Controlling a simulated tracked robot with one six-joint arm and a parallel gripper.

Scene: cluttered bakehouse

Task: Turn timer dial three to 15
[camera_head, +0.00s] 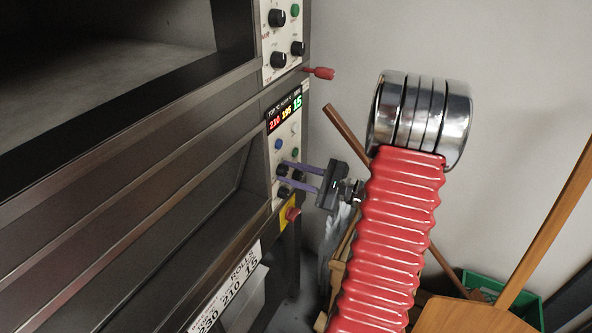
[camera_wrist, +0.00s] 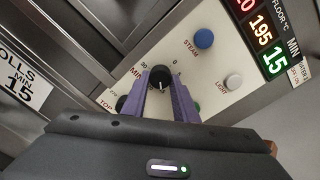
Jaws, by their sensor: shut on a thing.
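My gripper (camera_head: 287,170) reaches the control panel of the lower oven deck, its purple fingers level with the black dials there. In the wrist view the fingers (camera_wrist: 161,92) are shut on the sides of a black dial (camera_wrist: 160,76) marked MIN, with 30 and 0 around it. A white mark on the dial's face points down in the picture, between the fingers. The display (camera_wrist: 265,35) above shows a green 15 beside MIN and an amber 195; in the head view (camera_head: 284,113) it reads 210, 195, 15. Which dial is number three is not marked.
A STEAM button (camera_wrist: 204,38) and a LIGHT button (camera_wrist: 233,81) sit near the dial. Below are a red knob (camera_head: 292,214) and a ROLLS card (camera_head: 232,285) reading 230, 210, 15. A red handle (camera_head: 320,72) juts out above. Wooden peels (camera_head: 545,235) stand at right.

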